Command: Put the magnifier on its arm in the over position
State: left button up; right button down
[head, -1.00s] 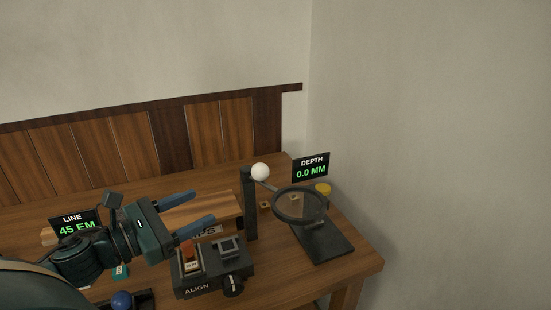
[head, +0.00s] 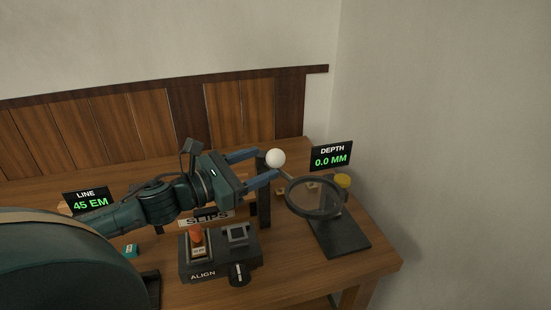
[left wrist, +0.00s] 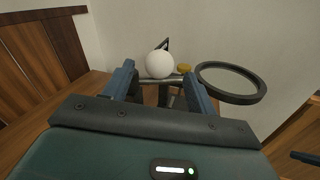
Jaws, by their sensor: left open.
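The magnifier (head: 287,199) is a dark ring on a thin arm, with a white ball (head: 276,158) at the arm's other end. The arm joins a dark upright post (head: 263,205). The ring hangs over a dark base plate (head: 340,237) at the right of the bench. My left gripper (head: 270,165) is open, its blue fingers pointing at the white ball. In the left wrist view the white ball (left wrist: 159,64) shows beyond and between the fingertips, and the ring (left wrist: 203,80) is to the right. I see no contact with the ball.
An ALIGN box (head: 218,268) with a red-topped switch and a knob stands in front of the post. A DEPTH display (head: 331,155) reads 0.0 MM, near a yellow cap (head: 342,181). A LINE display (head: 89,201) is at left. Walls stand behind and right.

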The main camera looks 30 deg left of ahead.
aim_at(267, 161)
pick_arm(q)
jog(key=shift+p+x, duration=0.3)
jog(key=shift+x, duration=2.2)
jog(key=shift+c, duration=0.5)
grip_shut()
